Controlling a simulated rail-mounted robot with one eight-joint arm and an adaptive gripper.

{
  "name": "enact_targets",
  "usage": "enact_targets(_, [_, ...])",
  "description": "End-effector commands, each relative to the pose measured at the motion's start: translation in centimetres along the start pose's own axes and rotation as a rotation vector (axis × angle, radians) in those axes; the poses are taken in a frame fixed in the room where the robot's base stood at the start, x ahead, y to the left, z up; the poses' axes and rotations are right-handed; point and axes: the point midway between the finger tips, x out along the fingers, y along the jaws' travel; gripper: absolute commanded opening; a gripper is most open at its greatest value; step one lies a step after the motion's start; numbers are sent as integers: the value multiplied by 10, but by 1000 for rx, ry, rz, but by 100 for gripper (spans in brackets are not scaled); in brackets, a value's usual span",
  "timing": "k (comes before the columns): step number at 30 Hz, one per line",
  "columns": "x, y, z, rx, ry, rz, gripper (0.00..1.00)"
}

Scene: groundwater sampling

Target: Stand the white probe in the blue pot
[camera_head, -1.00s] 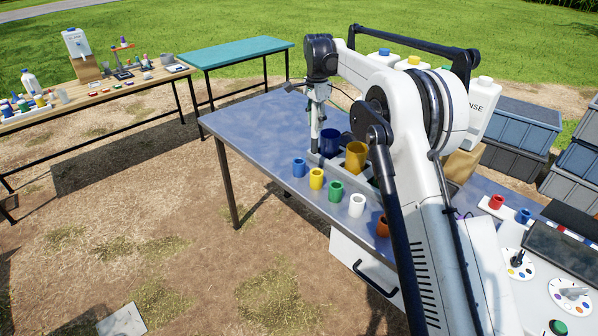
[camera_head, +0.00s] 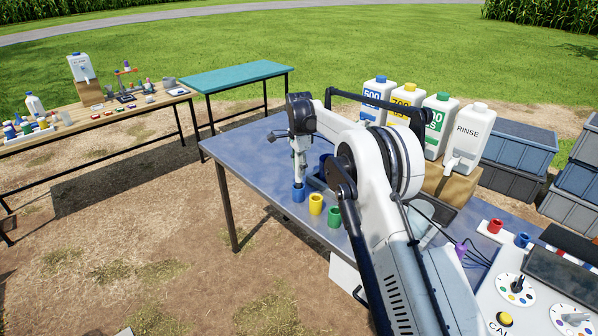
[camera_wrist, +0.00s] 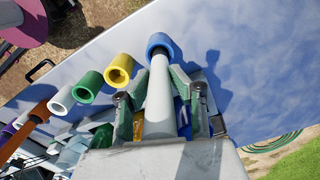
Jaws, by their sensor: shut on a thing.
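My gripper (camera_head: 298,148) is shut on the white probe (camera_head: 304,172), which hangs down nearly upright. The blue pot (camera_head: 298,194) stands on the metal table, directly below my gripper, at the left end of a row of small pots. In the wrist view the white probe (camera_wrist: 159,100) runs between the fingers of my gripper (camera_wrist: 158,92), and its far end meets the mouth of the blue pot (camera_wrist: 162,43). The tip looks to be at or inside the mouth; its depth is hidden.
A yellow pot (camera_head: 316,204) and a green pot (camera_head: 334,217) stand close to the right of the blue one. The wrist view also shows a white pot (camera_wrist: 61,100). A dark blue cup (camera_head: 325,165) is behind. The metal table (camera_head: 240,140) is clear on the left.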

Motion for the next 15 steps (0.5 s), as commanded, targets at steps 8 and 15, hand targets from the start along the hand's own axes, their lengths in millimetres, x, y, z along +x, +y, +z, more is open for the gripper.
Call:
enact_targets(8, [14, 0, 0, 0, 0, 0, 0])
enact_targets(15, [19, 0, 0, 0, 0, 0, 0])
